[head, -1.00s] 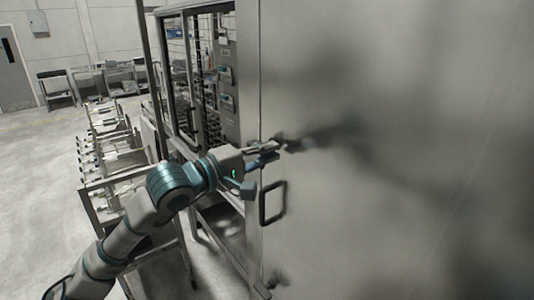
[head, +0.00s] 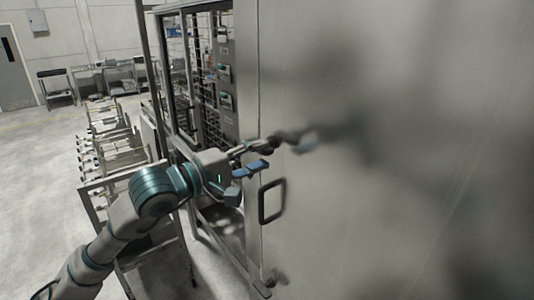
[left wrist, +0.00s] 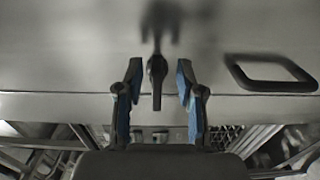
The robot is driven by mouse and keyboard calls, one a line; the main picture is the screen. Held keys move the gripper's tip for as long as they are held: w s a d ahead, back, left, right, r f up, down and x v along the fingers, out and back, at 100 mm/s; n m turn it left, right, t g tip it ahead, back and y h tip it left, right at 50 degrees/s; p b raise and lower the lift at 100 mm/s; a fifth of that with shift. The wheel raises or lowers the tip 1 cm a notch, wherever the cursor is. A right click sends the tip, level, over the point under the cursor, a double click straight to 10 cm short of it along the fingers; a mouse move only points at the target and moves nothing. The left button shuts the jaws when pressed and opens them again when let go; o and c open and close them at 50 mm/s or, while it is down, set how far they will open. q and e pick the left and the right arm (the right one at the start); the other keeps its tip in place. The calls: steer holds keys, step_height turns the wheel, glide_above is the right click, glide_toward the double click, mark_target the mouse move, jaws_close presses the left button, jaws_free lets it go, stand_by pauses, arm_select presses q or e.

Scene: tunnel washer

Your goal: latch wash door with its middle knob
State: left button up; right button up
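The wash door (head: 400,200) is a large, smooth metal panel filling the right of the head view. Its middle knob (head: 284,139) is a small dark latch near the door's left edge, above the door handle. In the left wrist view the knob (left wrist: 157,76) points down between my fingertips, with space on both sides. My left gripper (head: 258,156) is open beside the knob; its two blue-padded fingers also show in the left wrist view (left wrist: 158,80). I see no contact with the knob. My right gripper is out of view.
A dark rectangular door handle (head: 272,201) sits just below the knob, close to the left gripper. Another latch (head: 266,284) is low on the door edge. A glazed metal frame (head: 185,75) and a rack cart (head: 110,150) stand left. Open floor lies further left.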

arm_select(q)
steer(key=v, duration=0.9)
steer(key=shift+a, duration=0.25)
steer(key=shift+w+d+f, duration=0.15)
